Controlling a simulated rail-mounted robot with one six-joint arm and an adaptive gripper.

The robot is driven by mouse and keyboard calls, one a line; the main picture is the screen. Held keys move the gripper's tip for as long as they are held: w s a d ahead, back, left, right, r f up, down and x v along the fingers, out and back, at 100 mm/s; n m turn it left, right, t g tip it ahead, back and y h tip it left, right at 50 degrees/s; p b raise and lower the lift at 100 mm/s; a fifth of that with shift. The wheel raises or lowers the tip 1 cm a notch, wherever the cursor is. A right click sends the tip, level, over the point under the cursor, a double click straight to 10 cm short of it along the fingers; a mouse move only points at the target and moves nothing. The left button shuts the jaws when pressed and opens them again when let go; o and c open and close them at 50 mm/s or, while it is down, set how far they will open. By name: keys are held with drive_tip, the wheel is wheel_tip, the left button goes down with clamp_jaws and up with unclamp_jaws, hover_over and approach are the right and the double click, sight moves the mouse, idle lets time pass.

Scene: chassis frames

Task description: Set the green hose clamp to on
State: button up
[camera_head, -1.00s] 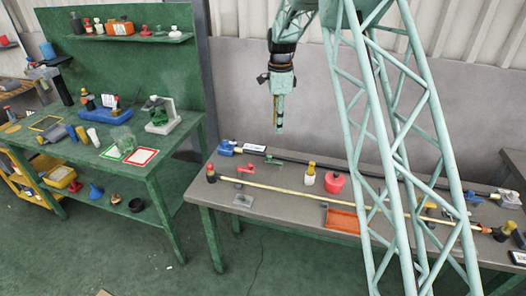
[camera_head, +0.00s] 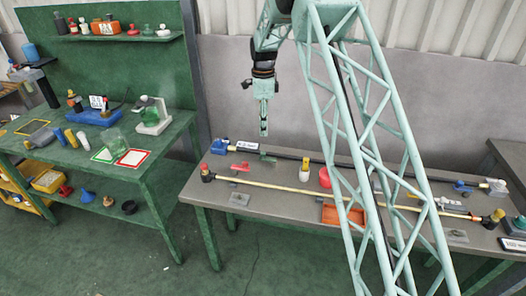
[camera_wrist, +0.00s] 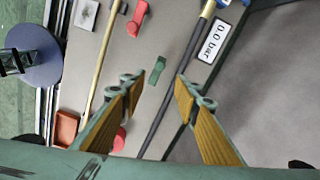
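The green hose clamp (camera_wrist: 157,70) lies beside the black hose (camera_wrist: 180,85) in the wrist view, its body running roughly along the hose. The clamp also shows small on the bench in the head view (camera_head: 268,157); its exact lever setting is too small to tell. My gripper (camera_wrist: 163,90) is open and empty, with its fingers on either side of the clamp in the picture. In the head view my gripper (camera_head: 264,132) hangs pointing down, well above the bench, touching nothing.
A red clamp (camera_wrist: 137,17) sits by the yellow hose (camera_wrist: 103,65). A white bottle (camera_head: 304,172), a red pot (camera_head: 325,177) and an orange tray (camera_head: 343,214) stand on the grey bench (camera_head: 205,196).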

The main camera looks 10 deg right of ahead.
sight(263, 152)
drive_tip(key=shift+f, duration=6.75)
clamp_jaws()
